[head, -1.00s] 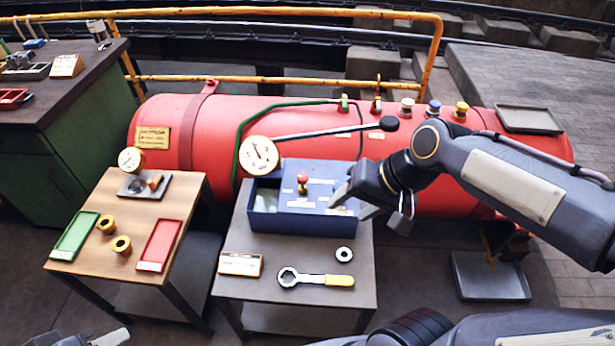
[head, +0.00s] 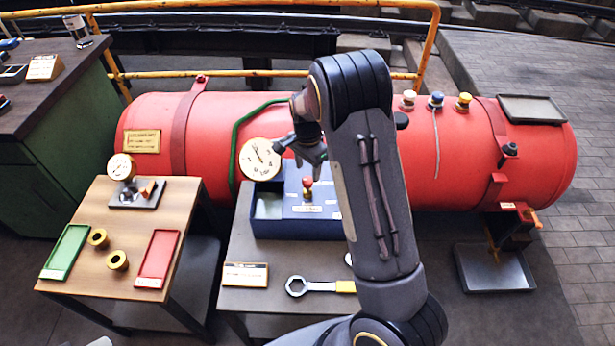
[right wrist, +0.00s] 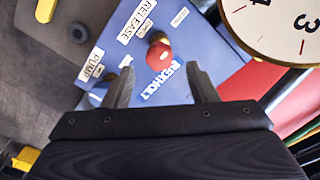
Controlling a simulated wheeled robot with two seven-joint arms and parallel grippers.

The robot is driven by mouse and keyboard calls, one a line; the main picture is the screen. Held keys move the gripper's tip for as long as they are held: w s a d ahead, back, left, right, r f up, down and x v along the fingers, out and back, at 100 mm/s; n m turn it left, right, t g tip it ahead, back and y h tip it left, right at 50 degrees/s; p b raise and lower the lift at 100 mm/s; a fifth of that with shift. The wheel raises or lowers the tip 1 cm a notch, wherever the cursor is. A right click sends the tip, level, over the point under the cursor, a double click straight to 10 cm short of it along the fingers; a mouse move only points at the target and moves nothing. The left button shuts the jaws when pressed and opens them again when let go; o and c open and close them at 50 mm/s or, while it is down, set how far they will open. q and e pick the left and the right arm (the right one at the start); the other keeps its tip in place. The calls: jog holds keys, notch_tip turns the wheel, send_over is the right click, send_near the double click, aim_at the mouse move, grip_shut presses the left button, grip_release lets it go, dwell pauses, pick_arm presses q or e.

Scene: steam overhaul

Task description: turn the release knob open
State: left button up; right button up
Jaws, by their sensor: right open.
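The release knob (head: 307,183) is a small red knob on a brass stem, upright on top of the blue pump box (head: 290,226). In the right wrist view the red knob (right wrist: 160,52) shows beside the RELEASE label, just beyond and between the fingertips. My right gripper (head: 306,158) is above the knob, pointing down over the box. Its two fingers (right wrist: 161,78) are apart with nothing between them, and no contact with the knob shows. My left gripper is not clearly in view; only a pale scrap shows at the bottom edge.
A gauge (head: 261,159) stands right behind the box, close to my right gripper. My right forearm hides the box's right side. A ring spanner (head: 315,287) and a sign (head: 245,274) lie in front. The red boiler (head: 460,160) lies behind.

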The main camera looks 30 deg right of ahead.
aim_at(308, 179)
jog(key=shift+f, duration=2.15)
jog(key=c, duration=1)
jog(key=shift+o, duration=0.2)
